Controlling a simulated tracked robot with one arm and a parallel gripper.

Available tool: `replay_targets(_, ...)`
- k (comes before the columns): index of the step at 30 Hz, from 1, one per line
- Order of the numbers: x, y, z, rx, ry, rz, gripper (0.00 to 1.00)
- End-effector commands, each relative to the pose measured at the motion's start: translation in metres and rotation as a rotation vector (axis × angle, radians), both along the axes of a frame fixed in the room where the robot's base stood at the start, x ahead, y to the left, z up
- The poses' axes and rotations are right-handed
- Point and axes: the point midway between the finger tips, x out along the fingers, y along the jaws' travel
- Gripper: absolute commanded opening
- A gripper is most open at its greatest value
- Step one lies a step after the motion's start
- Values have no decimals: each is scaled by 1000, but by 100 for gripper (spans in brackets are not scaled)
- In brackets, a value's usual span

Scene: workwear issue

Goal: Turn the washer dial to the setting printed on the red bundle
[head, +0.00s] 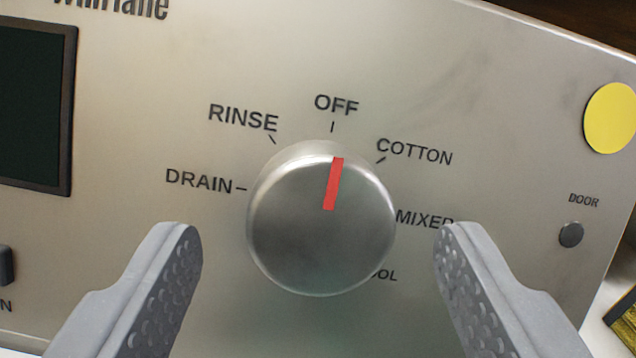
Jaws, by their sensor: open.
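The washer dial (320,245) is a round silver knob on a metal panel, with a red pointer stripe (333,183). The stripe points up at the OFF mark. Around the dial are the labels DRAIN, RINSE, OFF, COTTON, MIXED and one ending in "OL", which the dial partly hides. My gripper (318,245) is open, with one finger on each side of the dial's lower part. Both fingers look apart from it. The end of MIXED is hidden by the right finger. The red bundle is not in view.
A dark display (35,110) is at the left of the washer panel (480,60). A yellow round sticker (610,118) and a small DOOR button (571,235) are at the right. A yellow and dark item (624,318) shows at the lower right edge.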

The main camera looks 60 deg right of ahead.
Motion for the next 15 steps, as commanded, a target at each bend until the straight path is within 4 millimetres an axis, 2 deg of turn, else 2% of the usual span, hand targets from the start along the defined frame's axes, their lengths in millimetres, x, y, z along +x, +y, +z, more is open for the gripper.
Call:
replay_targets(6,10,-11,-2,1,2,1,64)
replay_targets(15,12,-14,0,1,1,1,64)
